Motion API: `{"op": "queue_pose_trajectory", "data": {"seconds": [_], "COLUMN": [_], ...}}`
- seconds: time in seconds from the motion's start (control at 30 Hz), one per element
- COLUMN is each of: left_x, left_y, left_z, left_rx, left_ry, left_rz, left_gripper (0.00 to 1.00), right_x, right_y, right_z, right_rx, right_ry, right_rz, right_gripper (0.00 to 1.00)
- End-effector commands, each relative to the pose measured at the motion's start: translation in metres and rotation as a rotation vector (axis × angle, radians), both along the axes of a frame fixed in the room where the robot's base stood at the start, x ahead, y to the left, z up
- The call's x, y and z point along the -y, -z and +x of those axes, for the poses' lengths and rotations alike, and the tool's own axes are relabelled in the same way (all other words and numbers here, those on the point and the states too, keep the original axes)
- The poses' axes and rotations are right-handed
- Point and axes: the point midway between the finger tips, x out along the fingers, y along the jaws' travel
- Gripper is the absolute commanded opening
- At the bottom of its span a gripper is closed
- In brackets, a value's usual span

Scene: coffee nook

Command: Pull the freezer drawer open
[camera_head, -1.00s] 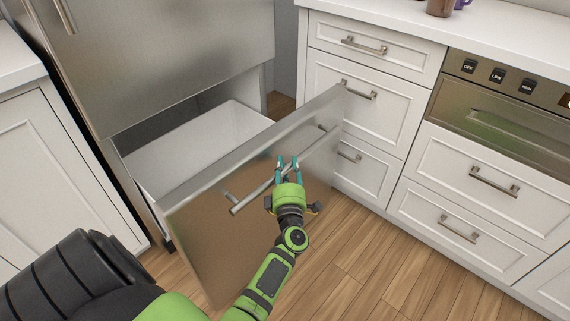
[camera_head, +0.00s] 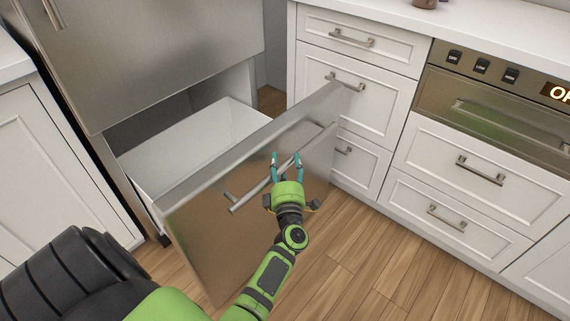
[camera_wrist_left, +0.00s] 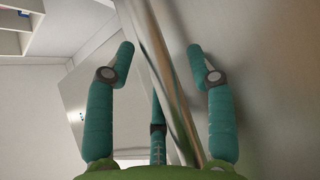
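The freezer drawer (camera_head: 205,245) is pulled well out below the steel fridge door (camera_head: 160,60), and its white bin (camera_head: 190,145) shows behind the steel front. A long bar handle (camera_head: 248,192) runs across the drawer front. My left gripper (camera_head: 286,161) is at the middle of this handle, with its teal fingers spread. In the left wrist view the handle (camera_wrist_left: 172,95) passes between the open fingers (camera_wrist_left: 160,51), and the fingertips look apart from it. My right gripper is out of view.
White cabinets with drawers (camera_head: 355,85) stand to the right, close to the far end of the drawer front. An oven (camera_head: 490,110) is further right. Wooden floor (camera_head: 365,265) is clear in front. A white cabinet (camera_head: 60,170) is at the left.

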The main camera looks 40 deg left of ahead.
Motion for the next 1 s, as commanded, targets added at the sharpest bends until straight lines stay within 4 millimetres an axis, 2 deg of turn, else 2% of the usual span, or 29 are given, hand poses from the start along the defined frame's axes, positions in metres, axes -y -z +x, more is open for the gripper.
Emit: {"op": "queue_pose_trajectory", "data": {"seconds": [0.33,0.7,1.0], "left_x": [0.003,0.039,0.048], "left_y": [0.001,0.009,0.010], "left_z": [-0.004,-0.047,-0.057], "left_rx": [0.002,0.000,0.003], "left_ry": [0.000,0.000,0.000], "left_rz": [-0.004,-0.004,-0.002], "left_gripper": [0.56,0.56,0.56], "right_x": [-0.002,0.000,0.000], "right_y": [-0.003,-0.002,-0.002], "right_z": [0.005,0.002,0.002], "right_rx": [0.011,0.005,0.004], "right_ry": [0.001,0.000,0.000], "right_rz": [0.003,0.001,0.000], "right_gripper": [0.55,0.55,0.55]}}
